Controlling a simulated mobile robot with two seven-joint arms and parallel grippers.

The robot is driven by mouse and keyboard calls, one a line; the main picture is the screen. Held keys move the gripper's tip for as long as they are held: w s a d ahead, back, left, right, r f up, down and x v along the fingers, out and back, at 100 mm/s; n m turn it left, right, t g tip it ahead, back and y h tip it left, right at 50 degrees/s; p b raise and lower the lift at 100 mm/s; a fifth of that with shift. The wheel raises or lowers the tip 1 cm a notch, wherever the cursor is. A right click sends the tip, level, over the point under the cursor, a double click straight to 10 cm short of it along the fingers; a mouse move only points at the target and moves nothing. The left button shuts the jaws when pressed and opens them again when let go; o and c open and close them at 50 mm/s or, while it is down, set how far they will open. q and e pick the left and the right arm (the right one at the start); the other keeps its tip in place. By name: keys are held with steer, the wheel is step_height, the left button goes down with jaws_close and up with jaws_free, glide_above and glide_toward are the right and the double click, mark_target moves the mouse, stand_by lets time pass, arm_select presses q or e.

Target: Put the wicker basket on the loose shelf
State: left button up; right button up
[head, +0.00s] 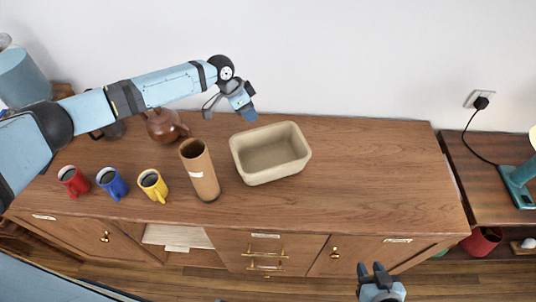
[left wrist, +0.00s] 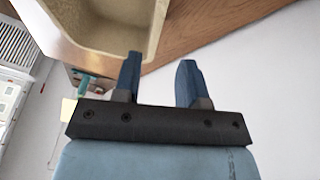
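The beige, rectangular, open-topped wicker basket (head: 270,172) stands upright and looks empty on the wooden sideboard (head: 380,170). It also shows at the top of the left wrist view (left wrist: 105,30). My left gripper (head: 248,112) is above the back of the sideboard, just behind the basket's back left corner. Its fingers (left wrist: 160,72) are apart with nothing between them, one close to the basket's edge; contact is unclear. My right gripper (head: 371,270) is low in front of the sideboard, fingers apart and empty. I cannot make out which surface is the loose shelf.
A brown cylinder (head: 200,172) stands left of the basket. Yellow (head: 152,187), blue (head: 112,184) and red (head: 73,182) mugs and a brown teapot (head: 163,126) are farther left. The sideboard's right side is clear. A teal lamp (head: 517,185) stands on the right-hand table.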

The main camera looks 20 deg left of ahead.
mark_target(260, 129)
arm_select(q)
steer(key=x, duration=0.3)
steer(key=p+x, duration=0.1)
steer(key=x, duration=0.2)
steer(key=s+x, duration=0.1)
steer(key=x, duration=0.3)
steer(key=shift+f+p, duration=0.1)
steer(key=shift+p, duration=0.3)
steer(key=shift+w+f, duration=0.1)
steer(key=shift+f, duration=0.15)
jaws_close()
